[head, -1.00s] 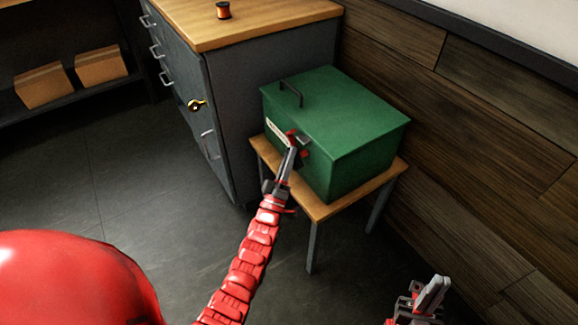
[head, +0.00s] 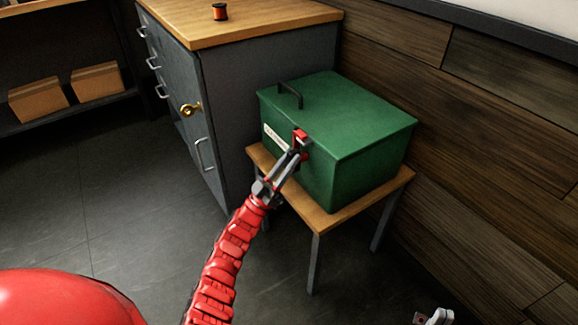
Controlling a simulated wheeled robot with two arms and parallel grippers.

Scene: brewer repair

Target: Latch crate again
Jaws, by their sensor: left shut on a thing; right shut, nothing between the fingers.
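The green crate (head: 345,130) sits on a small wooden table with its lid down. A black handle (head: 290,94) is on the lid, and a pale label (head: 274,138) is on the front face. The red latch (head: 300,136) is at the front edge of the lid, its red part standing at the lid rim. My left gripper (head: 296,157) is at the crate's front, its fingers shut on the latch's lower part, which they partly hide. My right gripper (head: 437,318) is shut and empty at the bottom right edge, mostly cut off and away from the crate.
The small table (head: 330,219) stands against the wood-panelled wall. A grey cabinet (head: 265,85) with a wooden top stands left of it, with an orange spool (head: 220,11) on top and a brass key-like fitting (head: 190,110). Cardboard boxes (head: 97,81) sit on a shelf. The floor is clear.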

